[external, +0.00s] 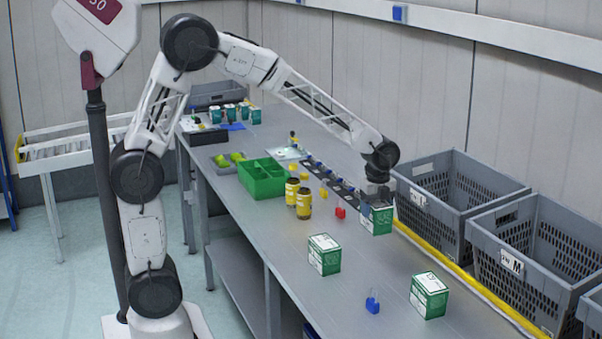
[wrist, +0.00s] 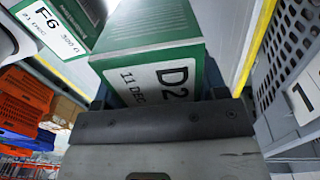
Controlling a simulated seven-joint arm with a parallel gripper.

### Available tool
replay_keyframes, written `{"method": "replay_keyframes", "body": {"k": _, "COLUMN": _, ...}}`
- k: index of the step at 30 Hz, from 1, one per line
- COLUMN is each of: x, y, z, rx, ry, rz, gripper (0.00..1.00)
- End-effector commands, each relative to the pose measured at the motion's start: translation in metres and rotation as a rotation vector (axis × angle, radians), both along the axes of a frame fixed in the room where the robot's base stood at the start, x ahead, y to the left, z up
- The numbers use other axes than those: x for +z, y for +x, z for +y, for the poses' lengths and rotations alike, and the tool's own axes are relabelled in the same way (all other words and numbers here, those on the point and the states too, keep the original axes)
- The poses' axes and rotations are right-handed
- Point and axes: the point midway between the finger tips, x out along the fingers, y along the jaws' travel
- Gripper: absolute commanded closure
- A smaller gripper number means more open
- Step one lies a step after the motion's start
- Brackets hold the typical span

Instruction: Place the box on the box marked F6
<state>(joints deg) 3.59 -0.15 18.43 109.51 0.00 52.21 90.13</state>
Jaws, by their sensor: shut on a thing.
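My gripper (external: 378,192) points down on the far side of the table, near the crates. It is shut on a green and white box (external: 376,219), held upright low over or on the table; I cannot tell if it touches. In the wrist view this box (wrist: 150,40) fills the middle between the jaws, with a label reading D2, 11 DEC. The box marked F6 (wrist: 50,28) shows at the upper left of the wrist view, apart from the held box. In the external view two similar boxes stand nearer the camera, one left (external: 324,255) and one right (external: 428,296); their labels are unreadable.
Grey crates (external: 455,190) line the table's right side behind a yellow strip (external: 435,252). A blue clip (external: 372,305) lies between the near boxes. Yellow jars (external: 303,203), a red block (external: 340,212) and a green bin (external: 262,180) stand left of my gripper.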

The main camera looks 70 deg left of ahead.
Motion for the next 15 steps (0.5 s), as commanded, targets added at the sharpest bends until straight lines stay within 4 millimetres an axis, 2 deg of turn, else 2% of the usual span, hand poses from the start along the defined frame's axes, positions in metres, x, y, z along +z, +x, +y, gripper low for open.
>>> {"method": "replay_keyframes", "body": {"k": 15, "x": 0.027, "y": -0.101, "z": 0.015, "rx": 0.022, "ry": 0.0, "rz": -0.001, "gripper": 0.62}}
